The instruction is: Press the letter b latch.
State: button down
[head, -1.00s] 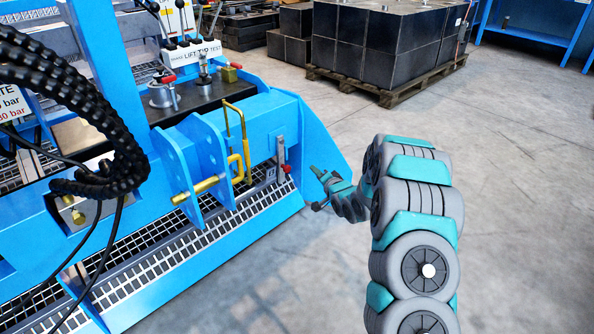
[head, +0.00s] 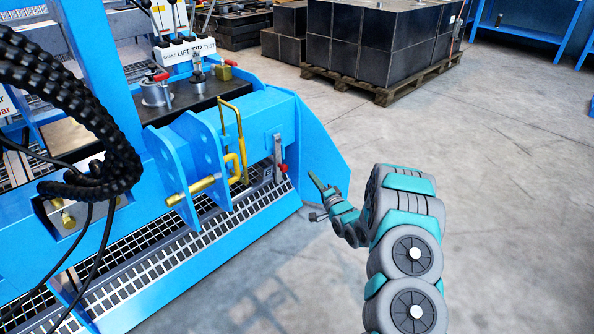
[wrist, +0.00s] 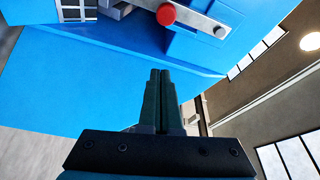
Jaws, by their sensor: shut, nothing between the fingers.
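A small grey latch lever (head: 278,150) with a red knob (head: 284,168) sits on the right end of the blue machine's beam. A small dark label is beside it at lower left; its letter is too small to read surely. In the wrist view the red knob (wrist: 166,14) and the grey lever (wrist: 200,20) show at the top edge, beyond my fingertips. My gripper (head: 315,180) is shut and empty, right of the latch and apart from it. In the wrist view its two dark fingers (wrist: 161,76) lie side by side, pointing toward the blue panel.
A blue end plate (head: 318,140) stands just behind and right of the latch. A yellow pin handle (head: 235,165) and blue lugs (head: 205,150) are to its left. Black blocks on a pallet (head: 385,92) stand at the back. The grey floor on the right is clear.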

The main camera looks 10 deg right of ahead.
aim_at(280, 161)
jog(key=f+b+x, duration=0.1)
jog(key=x, duration=0.9)
jog(key=shift+s+a+f+b, duration=0.1)
jog(key=shift+s+a+b, duration=0.15)
jog(key=shift+s+a, duration=0.5)
jog(key=shift+s+a+b, duration=0.2)
jog(key=shift+s+a, duration=0.3)
jog(key=shift+a, duration=0.4)
jog(key=shift+a, duration=0.1)
